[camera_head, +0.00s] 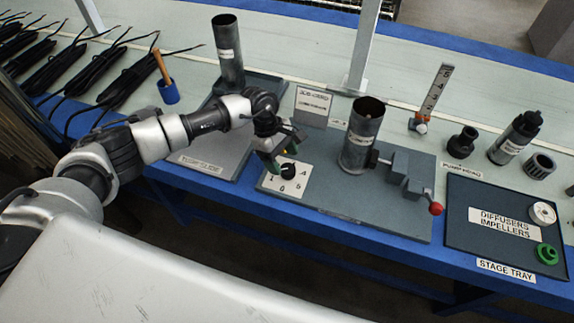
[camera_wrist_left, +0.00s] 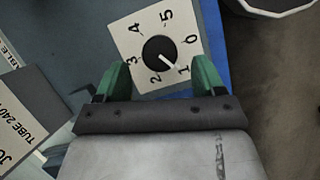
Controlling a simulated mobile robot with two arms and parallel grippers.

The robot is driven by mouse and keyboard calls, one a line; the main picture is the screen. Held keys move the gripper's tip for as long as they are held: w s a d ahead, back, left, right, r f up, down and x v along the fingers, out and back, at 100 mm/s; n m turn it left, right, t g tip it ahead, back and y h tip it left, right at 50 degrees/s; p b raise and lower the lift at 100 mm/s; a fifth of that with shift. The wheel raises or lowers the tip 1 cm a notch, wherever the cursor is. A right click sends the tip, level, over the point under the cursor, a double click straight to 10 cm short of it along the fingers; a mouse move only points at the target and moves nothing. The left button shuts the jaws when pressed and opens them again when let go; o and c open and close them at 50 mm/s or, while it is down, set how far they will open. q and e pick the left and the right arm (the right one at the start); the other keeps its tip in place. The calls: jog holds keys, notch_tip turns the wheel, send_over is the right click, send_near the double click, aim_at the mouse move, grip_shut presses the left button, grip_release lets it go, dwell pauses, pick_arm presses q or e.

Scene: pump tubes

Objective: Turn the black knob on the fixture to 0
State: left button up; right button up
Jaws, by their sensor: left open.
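The black knob (camera_head: 288,171) sits on a white dial plate (camera_head: 305,179) at the front left of the grey fixture base (camera_head: 345,205). In the left wrist view the round knob (camera_wrist_left: 156,48) has a white pointer line aimed close to the 1, with the 0 beside it. The plate (camera_wrist_left: 124,42) carries numbers 0 to 5. My left gripper (camera_head: 279,157) is at the dial, just above and behind the knob. Its green fingers (camera_wrist_left: 160,78) are apart, and nothing is between the tips; the knob shows just beyond them. My right gripper is not in view.
A dark upright tube (camera_head: 360,140) and a grey vise with a red-tipped handle (camera_head: 407,175) stand right of the dial. Another tube (camera_head: 228,52) stands behind my left arm. A stage tray (camera_head: 485,258) lies at the right. The blue table edge (camera_head: 330,245) is in front.

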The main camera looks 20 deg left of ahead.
aim_at(287, 168)
pick_arm(q)
jog(key=shift+x, duration=1.85)
jog(key=c, duration=0.9)
